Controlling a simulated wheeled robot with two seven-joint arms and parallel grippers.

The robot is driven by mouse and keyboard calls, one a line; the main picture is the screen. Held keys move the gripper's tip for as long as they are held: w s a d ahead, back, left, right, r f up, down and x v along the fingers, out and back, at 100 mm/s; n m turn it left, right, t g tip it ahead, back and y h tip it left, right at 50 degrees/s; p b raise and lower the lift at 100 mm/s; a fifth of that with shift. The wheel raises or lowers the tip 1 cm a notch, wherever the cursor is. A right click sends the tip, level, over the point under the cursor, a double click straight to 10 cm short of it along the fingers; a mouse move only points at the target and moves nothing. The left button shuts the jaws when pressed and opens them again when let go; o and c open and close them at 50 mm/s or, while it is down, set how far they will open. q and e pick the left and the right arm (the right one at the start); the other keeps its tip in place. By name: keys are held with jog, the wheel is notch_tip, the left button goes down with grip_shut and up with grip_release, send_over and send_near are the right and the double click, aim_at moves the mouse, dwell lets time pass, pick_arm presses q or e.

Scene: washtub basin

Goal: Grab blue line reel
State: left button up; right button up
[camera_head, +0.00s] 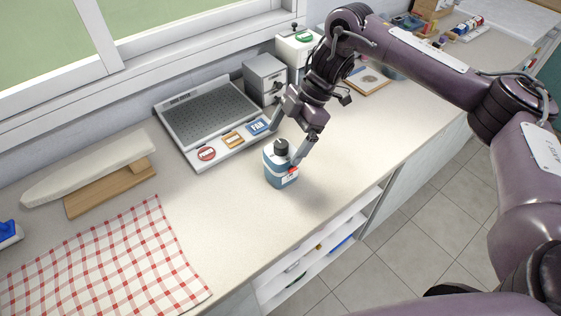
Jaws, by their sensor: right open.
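I cannot pick out a clear blue line reel in the head view. A squarish blue-grey bottle (281,176) with a black cap and a small red-and-white label stands upright on the counter near the middle. My right gripper (286,144) is open, pointing down at the bottle. One finger is behind and left of the cap, the other on its right, close to the bottle's shoulder. I cannot tell whether it touches. My left gripper is not in view.
A sleeve board (90,170) and a red checked cloth (105,262) lie left. A blue item (9,234) is at the left edge. Grey boxes (265,77) stand by the window. The counter right of the bottle is clear.

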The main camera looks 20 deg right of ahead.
aim_at(278, 153)
jog(key=shift+a+f+p, duration=0.2)
jog(key=shift+f+p, duration=0.1)
jog(key=shift+f, duration=0.05)
jog(key=p+x, duration=0.1)
jog(key=x, duration=0.2)
jog(key=shift+w+f+p, duration=0.1)
jog(key=shift+f+p, duration=0.3)
jog(key=shift+a+f, duration=0.2)
jog(key=shift+f, duration=0.25)
jog(key=c, duration=1.2)
